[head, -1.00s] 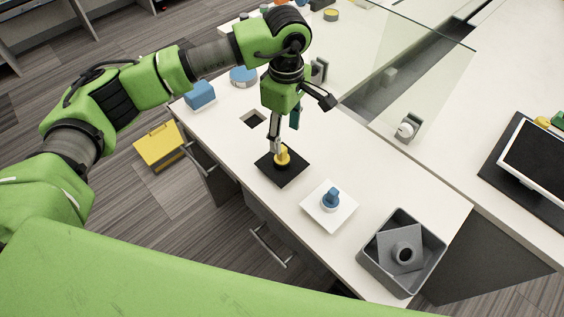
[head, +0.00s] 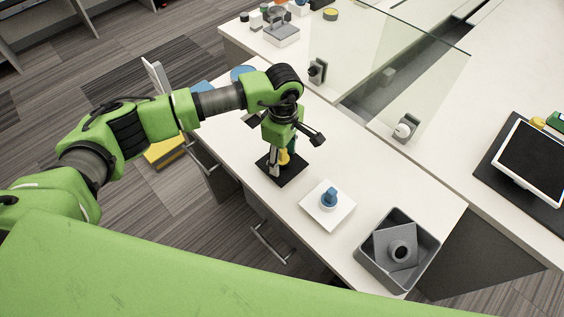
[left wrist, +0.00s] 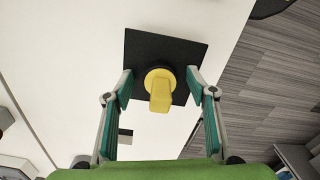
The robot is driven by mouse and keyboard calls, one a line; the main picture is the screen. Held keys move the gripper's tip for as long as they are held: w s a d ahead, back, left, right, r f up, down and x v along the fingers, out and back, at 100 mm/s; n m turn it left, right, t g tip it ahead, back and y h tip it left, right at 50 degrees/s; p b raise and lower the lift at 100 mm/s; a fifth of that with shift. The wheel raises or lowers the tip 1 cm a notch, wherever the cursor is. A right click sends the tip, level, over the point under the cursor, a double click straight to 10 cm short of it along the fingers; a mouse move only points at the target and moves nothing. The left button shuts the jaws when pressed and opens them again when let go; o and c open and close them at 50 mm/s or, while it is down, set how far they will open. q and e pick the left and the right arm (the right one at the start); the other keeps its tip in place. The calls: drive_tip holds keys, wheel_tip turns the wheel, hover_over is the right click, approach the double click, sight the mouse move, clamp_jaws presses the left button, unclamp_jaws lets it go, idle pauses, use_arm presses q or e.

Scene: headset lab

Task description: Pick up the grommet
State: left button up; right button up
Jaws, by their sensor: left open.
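A yellow knob-like piece with a round black base, which I take for the grommet (left wrist: 160,92), stands on a square black plate (left wrist: 150,45) in the left wrist view. In the head view the yellow piece (head: 284,157) shows partly behind my fingers, on the black plate (head: 291,176) on the white desk. My left gripper (left wrist: 161,84) is open, with one finger on each side of the yellow piece and gaps between. In the head view the left gripper (head: 281,160) points down, low over the plate. My right gripper is out of view.
A white plate with a blue knob (head: 329,198) lies to the right on the desk (head: 365,165). A grey bin (head: 428,254) holding a grey ringed plate stands at the desk's corner. A clear glass screen (head: 395,65) rises behind.

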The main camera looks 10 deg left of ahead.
use_arm(q)
drive_tip(key=c, duration=1.2)
drive_tip(key=shift+r, duration=0.15)
